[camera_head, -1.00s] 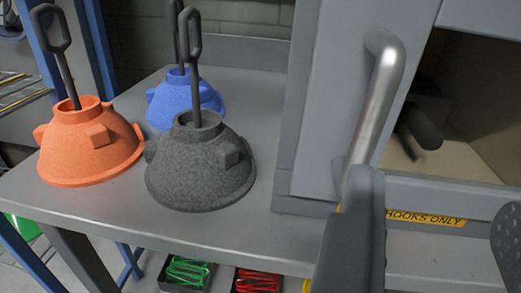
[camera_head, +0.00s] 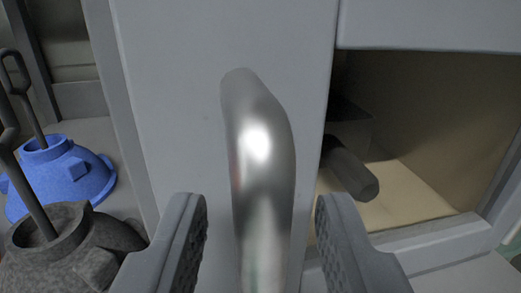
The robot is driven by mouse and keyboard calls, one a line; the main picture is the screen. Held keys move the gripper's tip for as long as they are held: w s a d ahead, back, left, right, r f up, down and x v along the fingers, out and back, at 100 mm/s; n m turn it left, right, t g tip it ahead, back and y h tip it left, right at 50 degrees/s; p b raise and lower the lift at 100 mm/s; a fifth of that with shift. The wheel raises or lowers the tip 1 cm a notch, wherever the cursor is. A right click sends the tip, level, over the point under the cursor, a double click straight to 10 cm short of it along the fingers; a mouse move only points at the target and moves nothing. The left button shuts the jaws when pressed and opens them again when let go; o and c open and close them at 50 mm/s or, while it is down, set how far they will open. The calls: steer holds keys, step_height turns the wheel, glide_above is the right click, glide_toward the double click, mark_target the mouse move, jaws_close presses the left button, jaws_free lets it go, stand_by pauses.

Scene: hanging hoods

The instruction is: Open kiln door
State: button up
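The kiln door (camera_head: 185,90) is a grey panel that fills the middle of the view, with a dark-edged opening to its right. Its handle (camera_head: 262,150) is a shiny metal bar, upright and very close to the camera. My gripper (camera_head: 262,225) is open, with one dark ridged finger on each side of the handle's lower part. A gap shows between each finger and the bar. The lower end of the handle is out of view.
A blue hood (camera_head: 65,175) and a dark grey hood (camera_head: 75,250), both with hooked rods, stand on the bench at left. Through the kiln opening (camera_head: 420,120) at right, a dark cylindrical part (camera_head: 350,172) shows above a pale floor.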

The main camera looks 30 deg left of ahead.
steer(key=shift+x, duration=0.85)
jaws_close()
